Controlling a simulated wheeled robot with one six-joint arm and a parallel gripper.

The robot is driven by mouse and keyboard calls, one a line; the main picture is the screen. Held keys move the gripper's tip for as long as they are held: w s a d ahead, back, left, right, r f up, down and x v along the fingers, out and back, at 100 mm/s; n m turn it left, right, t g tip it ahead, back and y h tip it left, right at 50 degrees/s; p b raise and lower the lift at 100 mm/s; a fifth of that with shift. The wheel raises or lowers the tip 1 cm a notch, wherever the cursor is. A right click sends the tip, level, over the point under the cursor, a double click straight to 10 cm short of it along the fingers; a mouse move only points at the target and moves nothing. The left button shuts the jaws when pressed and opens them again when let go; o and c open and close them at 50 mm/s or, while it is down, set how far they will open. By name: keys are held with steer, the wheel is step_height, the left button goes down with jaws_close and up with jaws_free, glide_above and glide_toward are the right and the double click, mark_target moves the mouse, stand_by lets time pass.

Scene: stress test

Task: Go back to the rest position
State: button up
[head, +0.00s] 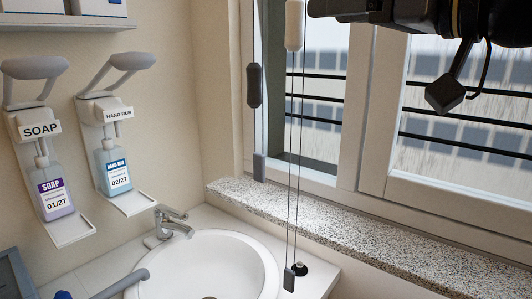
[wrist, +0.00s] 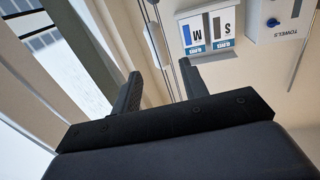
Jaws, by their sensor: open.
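My gripper (wrist: 160,70) shows in the wrist view with its two dark fingers apart and nothing held between them. Behind the gap are hanging cords and a beige wall. In the head view, dark parts of my arm (head: 400,10) cross the top right corner, in front of the window. I cannot make out both fingertips there.
Blind cords (head: 290,180) with weights hang before the window frame (head: 357,95), above a speckled sill (head: 350,230). A sink (head: 215,265) is below. Soap (head: 52,190) and hand rub (head: 115,170) dispensers are at left. The wrist view shows glove boxes (wrist: 209,51) and a towel dispenser (wrist: 275,22).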

mark_target(301, 14)
steer(key=shift+p+x, duration=0.4)
steer(key=shift+x, duration=1.7)
steer(key=x, duration=0.3)
steer(key=shift+w+a+p, duration=0.1)
steer(key=shift+a+p, duration=0.15)
steer(key=shift+p, duration=0.1)
step_height(301, 14, up, 20)
steer(key=p, duration=1.9)
steer(key=shift+d, duration=0.1)
